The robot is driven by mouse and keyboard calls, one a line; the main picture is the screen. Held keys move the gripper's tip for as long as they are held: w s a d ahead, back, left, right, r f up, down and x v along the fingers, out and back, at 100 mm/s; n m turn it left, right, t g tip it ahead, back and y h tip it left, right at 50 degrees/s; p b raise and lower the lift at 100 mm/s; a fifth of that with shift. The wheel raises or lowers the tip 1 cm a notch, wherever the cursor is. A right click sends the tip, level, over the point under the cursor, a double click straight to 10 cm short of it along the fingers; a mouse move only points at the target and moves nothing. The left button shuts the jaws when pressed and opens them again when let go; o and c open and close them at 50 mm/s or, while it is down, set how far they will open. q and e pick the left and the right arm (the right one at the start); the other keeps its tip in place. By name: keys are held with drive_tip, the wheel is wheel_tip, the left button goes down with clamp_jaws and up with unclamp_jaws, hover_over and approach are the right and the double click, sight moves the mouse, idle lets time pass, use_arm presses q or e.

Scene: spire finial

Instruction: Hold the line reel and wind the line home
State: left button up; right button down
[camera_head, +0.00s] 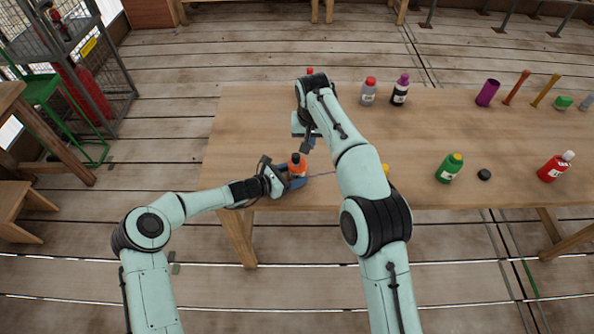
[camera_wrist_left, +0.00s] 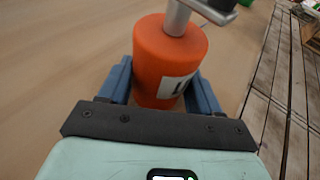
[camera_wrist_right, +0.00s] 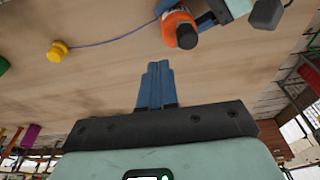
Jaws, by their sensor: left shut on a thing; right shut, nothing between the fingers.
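The orange line reel (camera_head: 297,166) stands at the near left of the table, with a grey crank and black knob on top in the left wrist view (camera_wrist_left: 170,60). My left gripper (camera_head: 290,178) is shut around its body. A thin blue line runs from the reel (camera_wrist_right: 174,24) across the table to a small yellow weight (camera_wrist_right: 57,51) in the right wrist view. In the head view my right arm partly hides the yellow weight (camera_head: 385,170). My right gripper (camera_wrist_right: 155,70) is shut and empty, above the table just beyond the reel.
The table (camera_head: 250,120) holds a green bottle (camera_head: 449,168), a black puck (camera_head: 484,174) and a red bottle (camera_head: 556,167) at the right. Grey (camera_head: 368,92), purple-capped (camera_head: 401,90) and purple (camera_head: 487,93) containers stand along the back. The table's left part is clear.

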sight(305, 167)
drive_tip(key=shift+f, duration=1.15)
drive_tip(key=shift+f, duration=0.15)
idle(1.1)
drive_tip(key=shift+f, duration=1.4)
drive_tip(key=shift+a, duration=0.1)
drive_tip(key=shift+a, duration=0.45)
